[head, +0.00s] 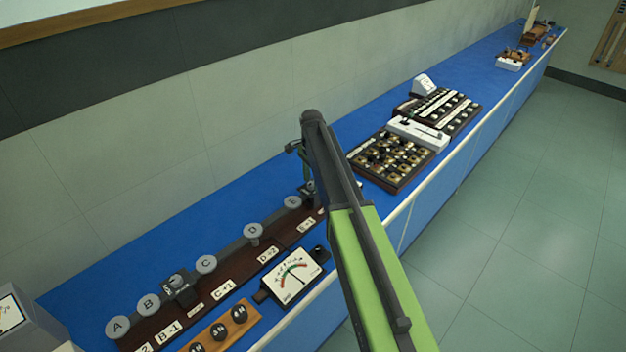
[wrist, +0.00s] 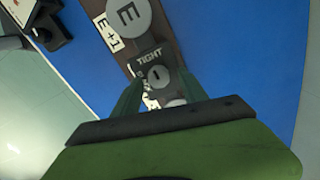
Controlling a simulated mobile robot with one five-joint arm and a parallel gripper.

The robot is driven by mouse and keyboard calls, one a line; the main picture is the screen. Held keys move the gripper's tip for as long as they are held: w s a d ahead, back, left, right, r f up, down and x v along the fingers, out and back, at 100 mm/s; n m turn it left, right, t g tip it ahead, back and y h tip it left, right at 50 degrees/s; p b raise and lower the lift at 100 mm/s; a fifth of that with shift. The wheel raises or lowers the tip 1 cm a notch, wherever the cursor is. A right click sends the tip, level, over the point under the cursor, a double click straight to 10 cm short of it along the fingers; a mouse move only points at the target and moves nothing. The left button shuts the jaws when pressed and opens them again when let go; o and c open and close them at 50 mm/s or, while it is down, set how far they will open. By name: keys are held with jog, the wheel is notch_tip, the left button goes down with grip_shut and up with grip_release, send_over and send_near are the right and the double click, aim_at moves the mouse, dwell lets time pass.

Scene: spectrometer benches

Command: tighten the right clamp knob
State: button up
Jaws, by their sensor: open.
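The right clamp shows in the wrist view as a dark block with a "TIGHT" label (wrist: 150,56) and a small grey knob face with a light mark (wrist: 155,73). My gripper (wrist: 158,90) is open, its green fingers on either side of the clamp's near part. I cannot tell whether they touch it. In the head view my gripper (head: 306,178) points down at the right clamp (head: 309,188), just right of the disc E (head: 293,202). My arm hides much of the clamp there. The left clamp (head: 178,287) sits between discs B and C.
A brown board (head: 233,286) with lettered discs lies along the blue bench (head: 120,266). A meter (head: 296,275) and a wooden knob strip (head: 220,333) stand in front of it. A dark box of brass plugs (head: 391,160) stands farther right.

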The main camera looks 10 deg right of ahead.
notch_tip(320, 180, up, 17)
jog(key=p, duration=1.6)
jog(key=shift+p, duration=0.35)
jog(key=b, duration=0.5)
send_over(312, 183)
notch_tip(312, 183, down, 4)
jog(key=s+f+b, duration=0.7)
jog(key=s+f, duration=0.1)
jog(key=s, duration=0.1)
jog(key=s+f+n+b, duration=0.2)
jog(key=s+n, duration=0.4)
jog(key=s, duration=0.3)
jog(key=s+f+n+b, duration=0.3)
jog(key=s+n, duration=0.4)
jog(key=s, duration=0.3)
jog(key=shift+d, duration=0.25)
